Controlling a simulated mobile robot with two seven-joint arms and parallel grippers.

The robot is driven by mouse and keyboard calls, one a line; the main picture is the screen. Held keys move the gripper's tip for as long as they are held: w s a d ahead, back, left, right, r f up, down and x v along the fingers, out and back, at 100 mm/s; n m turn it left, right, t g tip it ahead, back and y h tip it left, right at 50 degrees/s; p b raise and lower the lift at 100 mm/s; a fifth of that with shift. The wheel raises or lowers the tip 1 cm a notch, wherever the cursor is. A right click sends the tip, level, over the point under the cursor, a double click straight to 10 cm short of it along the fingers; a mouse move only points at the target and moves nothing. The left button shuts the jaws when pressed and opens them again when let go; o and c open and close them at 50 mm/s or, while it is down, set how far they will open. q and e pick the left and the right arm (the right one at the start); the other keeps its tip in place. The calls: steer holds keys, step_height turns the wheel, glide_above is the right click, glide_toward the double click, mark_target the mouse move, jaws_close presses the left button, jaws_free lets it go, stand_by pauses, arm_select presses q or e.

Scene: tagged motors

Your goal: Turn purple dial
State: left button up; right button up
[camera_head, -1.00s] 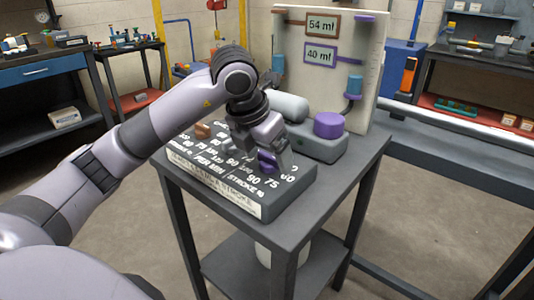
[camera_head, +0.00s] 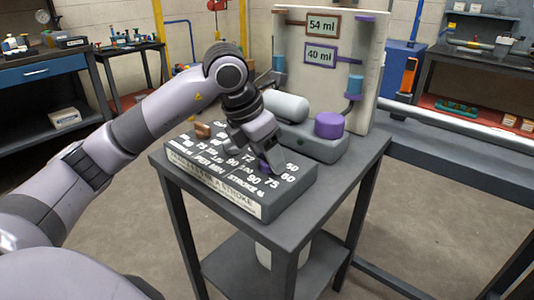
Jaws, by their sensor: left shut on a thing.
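The purple dial (camera_head: 264,168) is on the sloped top of a dark grey control box (camera_head: 290,195), right of its middle, with white numbers around it. Most of the dial is hidden by my left gripper (camera_head: 258,163), which points down over it and is shut on it. A brown dial (camera_head: 203,131) is at the box's left back. A board behind shows a purple-framed "40 ml" tag (camera_head: 320,55) and a brown-framed "54 ml" tag (camera_head: 323,25). My right gripper is not in view.
A grey pump block (camera_head: 320,146) with a purple cap (camera_head: 329,125) and a pale cylinder (camera_head: 286,107) stands behind the control box on the grey table (camera_head: 365,165). The upright board (camera_head: 300,75) rises at the back. The table's right side is clear.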

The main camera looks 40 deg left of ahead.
mark_target(252, 169)
arm_select(q)
steer(key=shift+a+r+m+h, duration=0.1)
steer(key=shift+m+h, duration=0.4)
steer(key=shift+m, duration=0.7)
steer(key=shift+w+m+g+h+p, duration=0.15)
steer(key=shift+m+g+h+p, duration=0.35)
steer(key=shift+m, duration=1)
steer(key=o, duration=1.1)
steer(key=shift+c, duration=0.2)
steer(key=v, duration=0.7)
steer(key=shift+p, duration=0.4)
